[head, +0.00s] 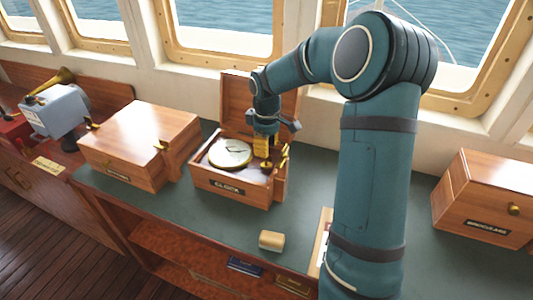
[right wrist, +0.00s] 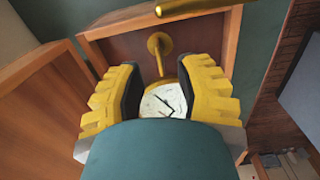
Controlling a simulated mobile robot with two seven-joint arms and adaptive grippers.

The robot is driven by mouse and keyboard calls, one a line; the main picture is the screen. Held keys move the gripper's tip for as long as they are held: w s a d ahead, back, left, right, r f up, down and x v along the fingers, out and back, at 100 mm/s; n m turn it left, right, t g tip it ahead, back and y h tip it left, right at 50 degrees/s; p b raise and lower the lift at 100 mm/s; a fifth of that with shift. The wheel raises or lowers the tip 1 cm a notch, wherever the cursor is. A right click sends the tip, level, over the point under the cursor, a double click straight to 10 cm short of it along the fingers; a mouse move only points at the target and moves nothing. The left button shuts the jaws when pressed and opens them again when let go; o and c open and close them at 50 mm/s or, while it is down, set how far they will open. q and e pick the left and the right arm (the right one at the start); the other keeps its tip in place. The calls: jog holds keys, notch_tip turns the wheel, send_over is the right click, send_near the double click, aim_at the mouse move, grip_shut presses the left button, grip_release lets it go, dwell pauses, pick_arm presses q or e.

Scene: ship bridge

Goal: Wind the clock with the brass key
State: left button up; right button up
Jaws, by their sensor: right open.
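The clock box (head: 236,188), labelled CLOCK, stands open on the counter with its lid (head: 247,100) raised behind. The round white clock face (head: 229,153) lies in it; part of it shows between my fingers in the right wrist view (right wrist: 163,101). A small brass piece with a round base, seemingly the key (head: 266,164), is right of the face; it also shows in the right wrist view (right wrist: 158,44), just beyond my fingertips. My right gripper (head: 263,145) points down over the box's right part, open and empty. My left gripper is out of view.
A brass lever (head: 285,156) sticks up at the box's right side, close to my gripper. A closed wooden box (head: 140,140) stands left, another (head: 485,205) right. A small tan block (head: 271,240) lies at the counter's front edge.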

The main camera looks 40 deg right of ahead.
notch_tip(320, 180, up, 9)
jog(key=shift+f, duration=0.15)
jog(key=shift+s+a+f, duration=0.1)
dwell(0.8)
